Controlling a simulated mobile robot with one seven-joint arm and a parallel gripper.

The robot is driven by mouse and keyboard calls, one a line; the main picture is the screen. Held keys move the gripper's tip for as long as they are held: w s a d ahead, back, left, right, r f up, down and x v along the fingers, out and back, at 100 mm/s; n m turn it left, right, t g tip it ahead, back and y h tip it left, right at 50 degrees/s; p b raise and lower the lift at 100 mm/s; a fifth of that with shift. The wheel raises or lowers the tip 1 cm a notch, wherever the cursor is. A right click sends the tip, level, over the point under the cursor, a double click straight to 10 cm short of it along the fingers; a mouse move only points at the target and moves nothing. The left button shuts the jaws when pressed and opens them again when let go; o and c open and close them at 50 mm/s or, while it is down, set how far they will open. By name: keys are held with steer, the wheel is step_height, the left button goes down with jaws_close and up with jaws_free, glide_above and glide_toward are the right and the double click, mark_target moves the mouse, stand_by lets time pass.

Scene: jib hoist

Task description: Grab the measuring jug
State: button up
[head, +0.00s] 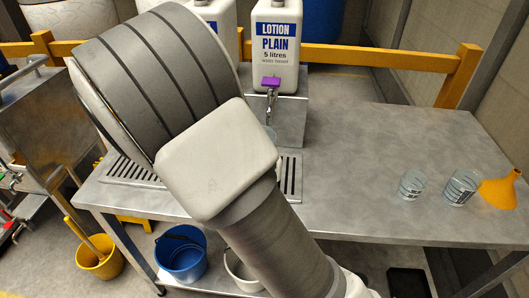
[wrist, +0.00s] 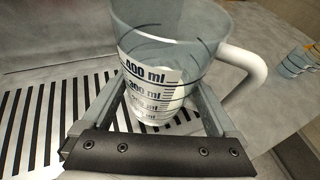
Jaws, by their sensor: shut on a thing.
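The measuring jug (wrist: 160,45) is clear, with a dark millilitre scale on a white patch and a white handle on its right. It fills the upper middle of the wrist view. My gripper (wrist: 162,95) has one finger on each side of the jug and is shut on its body. The jug looks upright, by the right edge of the slotted drain grille; I cannot tell whether its base touches the surface. In the head view my arm hides the gripper and most of the jug.
A white lotion container (head: 276,50) with a purple-topped tap (head: 270,86) stands behind my arm. Two smaller clear measuring cups (head: 412,184) and an orange funnel (head: 500,190) stand at the right of the metal bench (head: 370,140). The bench between is clear. Buckets (head: 181,254) are below.

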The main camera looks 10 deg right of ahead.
steer(key=s+a+p, duration=0.1)
steer(key=s+a, duration=0.7)
steer(key=s, duration=0.1)
steer(key=shift+s+a, duration=0.25)
steer(key=shift+s, duration=0.1)
stand_by(0.3)
steer(key=shift+r, duration=0.1)
stand_by(1.2)
